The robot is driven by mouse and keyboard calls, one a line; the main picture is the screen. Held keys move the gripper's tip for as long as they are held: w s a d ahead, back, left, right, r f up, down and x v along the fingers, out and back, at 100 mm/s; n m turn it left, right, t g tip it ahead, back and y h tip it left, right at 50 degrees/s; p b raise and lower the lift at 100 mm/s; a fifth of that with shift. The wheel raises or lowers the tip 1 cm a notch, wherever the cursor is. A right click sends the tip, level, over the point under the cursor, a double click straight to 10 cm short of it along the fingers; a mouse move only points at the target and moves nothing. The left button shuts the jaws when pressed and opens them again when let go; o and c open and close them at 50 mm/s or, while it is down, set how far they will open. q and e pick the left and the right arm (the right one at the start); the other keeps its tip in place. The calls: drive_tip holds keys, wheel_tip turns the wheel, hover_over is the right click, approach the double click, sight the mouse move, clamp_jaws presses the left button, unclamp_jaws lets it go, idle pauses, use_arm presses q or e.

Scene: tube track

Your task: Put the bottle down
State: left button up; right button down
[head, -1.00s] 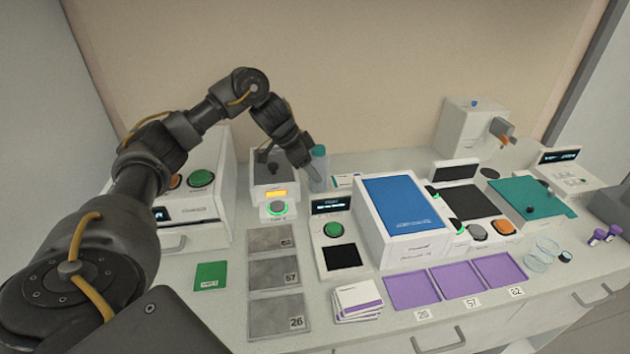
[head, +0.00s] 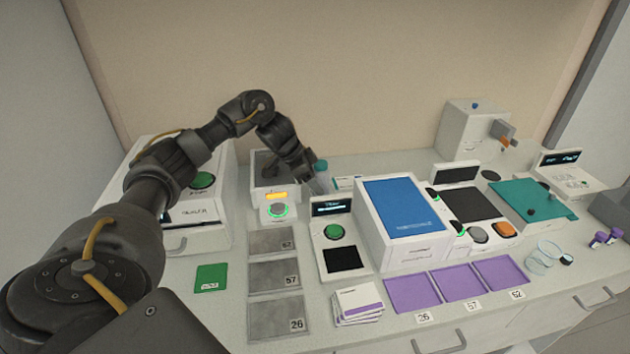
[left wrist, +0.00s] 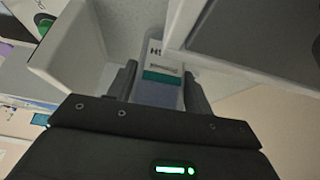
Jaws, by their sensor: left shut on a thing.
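The bottle (head: 319,183) has a teal cap and a pale body. In the head view it stands roughly upright at the back of the bench, right of a white device with an orange display, and is partly hidden by my arm. My left gripper (head: 313,178) is shut on it. In the left wrist view the bottle (left wrist: 158,90) shows a white label with a teal band between the two fingers of the gripper (left wrist: 160,88). I cannot tell whether its base touches the bench. My right gripper is not in view.
The white device (head: 272,180) with the orange display stands close left of the bottle. A small device with a green button (head: 334,231) is in front, and a large blue-topped box (head: 402,205) is to the right. A wall (head: 330,80) rises behind the bench.

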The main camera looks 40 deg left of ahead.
use_arm(q)
drive_tip(key=o, duration=1.1)
drive_tip(key=shift+f, duration=0.1)
drive_tip(key=shift+o, duration=0.2)
drive_tip(key=shift+a+r, duration=0.15)
drive_tip(key=shift+r, duration=0.25)
drive_tip(key=p+v, duration=0.2)
drive_tip(key=v, duration=0.9)
drive_tip(key=shift+s+r, duration=0.2)
drive_tip(key=shift+r, duration=0.05)
